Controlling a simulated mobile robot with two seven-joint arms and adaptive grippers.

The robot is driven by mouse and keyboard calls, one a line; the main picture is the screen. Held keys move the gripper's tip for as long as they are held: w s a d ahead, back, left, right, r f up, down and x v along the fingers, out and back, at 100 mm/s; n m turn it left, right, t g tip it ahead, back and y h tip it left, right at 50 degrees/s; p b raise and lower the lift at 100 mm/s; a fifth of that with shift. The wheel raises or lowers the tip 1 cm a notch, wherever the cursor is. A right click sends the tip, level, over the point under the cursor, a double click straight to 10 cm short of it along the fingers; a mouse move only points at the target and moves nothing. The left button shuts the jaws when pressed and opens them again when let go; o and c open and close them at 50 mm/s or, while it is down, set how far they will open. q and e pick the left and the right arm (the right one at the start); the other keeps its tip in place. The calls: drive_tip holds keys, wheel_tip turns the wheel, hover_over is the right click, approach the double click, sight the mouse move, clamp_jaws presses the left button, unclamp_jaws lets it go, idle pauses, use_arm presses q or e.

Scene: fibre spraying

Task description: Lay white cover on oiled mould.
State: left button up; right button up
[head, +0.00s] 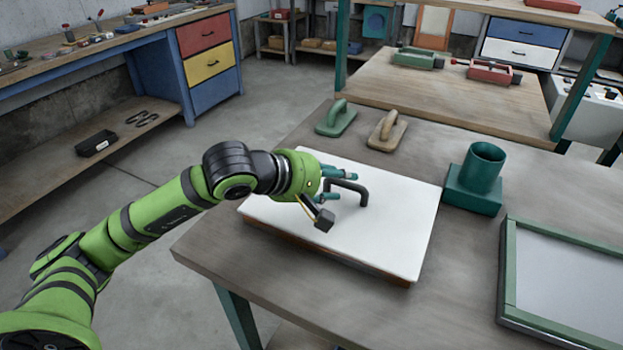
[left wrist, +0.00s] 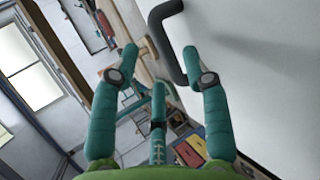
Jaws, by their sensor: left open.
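The white cover (head: 392,228) is a flat rectangular board with a dark bar handle (head: 360,187) on top. It lies on the near table, with a brown edge (head: 345,262) beneath its near side. I cannot tell whether that edge is the mould. My left gripper (head: 338,184) is open at the handle, its teal fingers pointing to it. In the left wrist view the handle (left wrist: 172,45) shows between the spread fingertips of the left gripper (left wrist: 160,65), with no clear grip. The handle also shows against the white cover (left wrist: 265,75). My right gripper is out of view.
A green-framed panel with a grey face (head: 575,285) lies at the right. A teal block with a cylinder (head: 476,180) stands right of the cover. A green float (head: 337,119) and a tan float (head: 386,131) lie behind it. Bare tabletop lies in front.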

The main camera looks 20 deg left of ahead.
use_arm(q)
drive_tip(key=b+v, duration=0.1)
drive_tip(key=v, duration=0.5)
drive_tip(key=shift+s+a, duration=0.2)
drive_tip(key=shift+s, duration=0.05)
drive_tip(key=shift+s+a+r+b, duration=0.15)
drive_tip(key=shift+s+r+b, duration=0.15)
drive_tip(key=shift+s+r, duration=0.2)
